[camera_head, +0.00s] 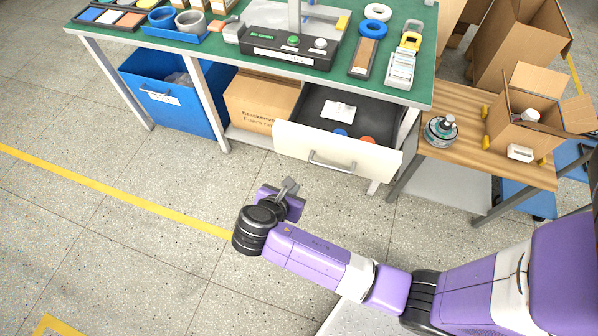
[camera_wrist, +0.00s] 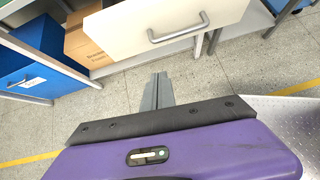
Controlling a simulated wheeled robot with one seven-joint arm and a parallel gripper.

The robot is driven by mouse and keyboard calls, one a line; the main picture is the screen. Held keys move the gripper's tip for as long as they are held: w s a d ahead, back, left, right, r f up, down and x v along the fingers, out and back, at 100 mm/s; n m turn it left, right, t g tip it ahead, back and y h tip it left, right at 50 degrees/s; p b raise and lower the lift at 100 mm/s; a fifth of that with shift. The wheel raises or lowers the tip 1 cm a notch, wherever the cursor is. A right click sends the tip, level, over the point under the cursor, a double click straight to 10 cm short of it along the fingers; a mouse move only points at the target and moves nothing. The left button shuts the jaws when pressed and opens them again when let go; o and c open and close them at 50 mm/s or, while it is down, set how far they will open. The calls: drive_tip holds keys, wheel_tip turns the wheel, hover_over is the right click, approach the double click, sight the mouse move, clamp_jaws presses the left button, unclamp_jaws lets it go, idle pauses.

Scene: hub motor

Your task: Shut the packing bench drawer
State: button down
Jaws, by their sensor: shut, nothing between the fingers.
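The packing bench drawer (camera_head: 290,139) is pulled out under the green-topped bench (camera_head: 210,52). Its cream front has a grey bar handle (camera_head: 332,163). A white paper item, a blue round thing and an orange-red round thing lie inside. My gripper (camera_head: 290,186) is shut and empty, in front of the drawer and apart from it, a little below and left of the handle in the head view. In the wrist view the drawer front (camera_wrist: 130,30) and handle (camera_wrist: 178,30) show beyond the shut fingers (camera_wrist: 157,78).
A blue bin (camera_head: 165,100) and a cardboard box (camera_head: 258,98) stand under the bench left of the drawer. A wooden side table (camera_head: 470,115) with an open carton (camera_head: 530,122) stands at the right. The floor before the bench is clear.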

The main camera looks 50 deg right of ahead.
drive_tip(key=d+r+x, duration=0.1)
drive_tip(key=r+x, duration=0.1)
drive_tip(key=x, duration=1)
drive_tip(key=shift+w+d+f, duration=0.3)
drive_tip(key=shift+d, duration=0.4)
